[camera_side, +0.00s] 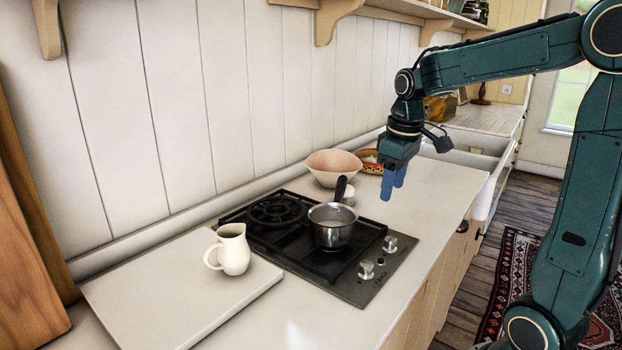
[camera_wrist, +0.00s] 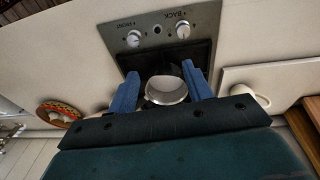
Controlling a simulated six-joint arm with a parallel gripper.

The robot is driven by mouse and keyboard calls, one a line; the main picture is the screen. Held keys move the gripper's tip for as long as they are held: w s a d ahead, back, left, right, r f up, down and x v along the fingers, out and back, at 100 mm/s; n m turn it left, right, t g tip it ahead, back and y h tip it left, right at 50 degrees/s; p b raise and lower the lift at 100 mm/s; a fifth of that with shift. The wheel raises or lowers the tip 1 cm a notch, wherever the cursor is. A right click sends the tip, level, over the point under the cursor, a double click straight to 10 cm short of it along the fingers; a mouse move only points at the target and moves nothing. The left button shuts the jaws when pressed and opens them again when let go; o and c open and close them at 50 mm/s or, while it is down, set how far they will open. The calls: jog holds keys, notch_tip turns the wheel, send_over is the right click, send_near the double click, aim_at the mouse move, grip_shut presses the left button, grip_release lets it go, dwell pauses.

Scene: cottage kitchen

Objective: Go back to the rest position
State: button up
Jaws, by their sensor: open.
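My gripper (camera_side: 393,181) hangs in the air above the counter, to the right of and higher than the saucepan. Its two blue fingers point down. In the wrist view my gripper (camera_wrist: 167,92) shows its fingers spread apart with nothing held between them. The steel saucepan (camera_side: 332,232) with a dark handle stands on the gas hob (camera_side: 290,243). The pan also shows in the wrist view (camera_wrist: 166,90), seen between the fingers but well below them.
A cream jug (camera_side: 233,251) stands on a white board (camera_side: 180,290) left of the hob. A pink bowl (camera_side: 333,166) and a patterned red-rimmed dish (camera_side: 368,158) are behind. A wall shelf (camera_side: 400,10) runs above. The counter's front right is clear.

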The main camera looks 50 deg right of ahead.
jog(key=s+a+t, duration=0.4)
jog(key=s+a, duration=0.9)
jog(key=a, duration=0.1)
jog(key=shift+a+r+y, duration=0.25)
jog(key=shift+a+y, duration=0.05)
